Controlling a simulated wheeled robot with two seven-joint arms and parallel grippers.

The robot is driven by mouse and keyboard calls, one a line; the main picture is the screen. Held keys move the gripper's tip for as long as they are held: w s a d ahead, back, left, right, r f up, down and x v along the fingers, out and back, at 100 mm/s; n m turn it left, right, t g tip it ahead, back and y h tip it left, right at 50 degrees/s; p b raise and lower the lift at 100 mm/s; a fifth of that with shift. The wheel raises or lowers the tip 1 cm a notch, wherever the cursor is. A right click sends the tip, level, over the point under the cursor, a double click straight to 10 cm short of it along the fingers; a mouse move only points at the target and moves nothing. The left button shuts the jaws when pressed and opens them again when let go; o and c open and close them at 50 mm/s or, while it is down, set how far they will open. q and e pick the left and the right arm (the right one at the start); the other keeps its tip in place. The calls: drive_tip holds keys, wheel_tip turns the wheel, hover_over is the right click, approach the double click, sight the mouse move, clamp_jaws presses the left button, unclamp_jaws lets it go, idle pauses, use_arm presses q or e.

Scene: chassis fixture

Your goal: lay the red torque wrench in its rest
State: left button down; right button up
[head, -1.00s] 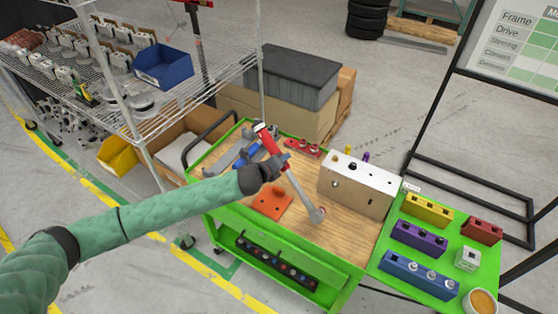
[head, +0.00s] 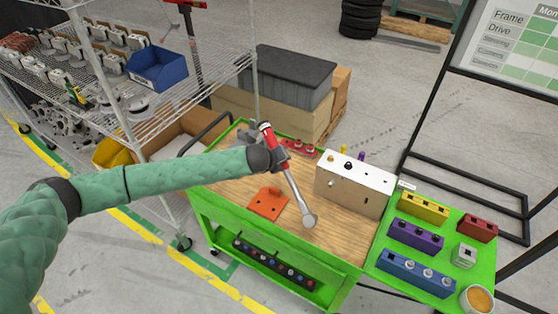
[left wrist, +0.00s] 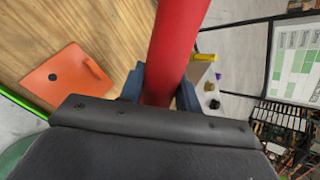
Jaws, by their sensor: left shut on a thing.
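The red torque wrench (head: 292,184) has a red handle and a silver shaft ending in a round head. My left gripper (head: 280,158) is shut on the red handle, which also shows between its blue fingers (left wrist: 160,88) in the left wrist view. The wrench slants over the wooden top of the green cart, its head toward the front. I cannot tell whether the head touches the wood. An orange plate (head: 267,204) with a raised tab lies to its left; it also shows in the left wrist view (left wrist: 66,78). I cannot make out which part is the rest.
A white-topped box (head: 352,187) with knobs stands right of the wrench. A red block (head: 300,147) sits at the cart's back edge. A green side shelf holds yellow (head: 424,208), purple (head: 416,235) and blue (head: 416,274) blocks. A wire rack stands at left.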

use_arm(q)
drive_tip(key=w+d+f+g+y, duration=0.3)
drive_tip(key=d+g+y, duration=0.1)
drive_tip(key=g, duration=0.3)
drive_tip(key=shift+w+m+y+b, duration=0.4)
drive_tip(key=shift+y, duration=0.4)
idle(0.6)
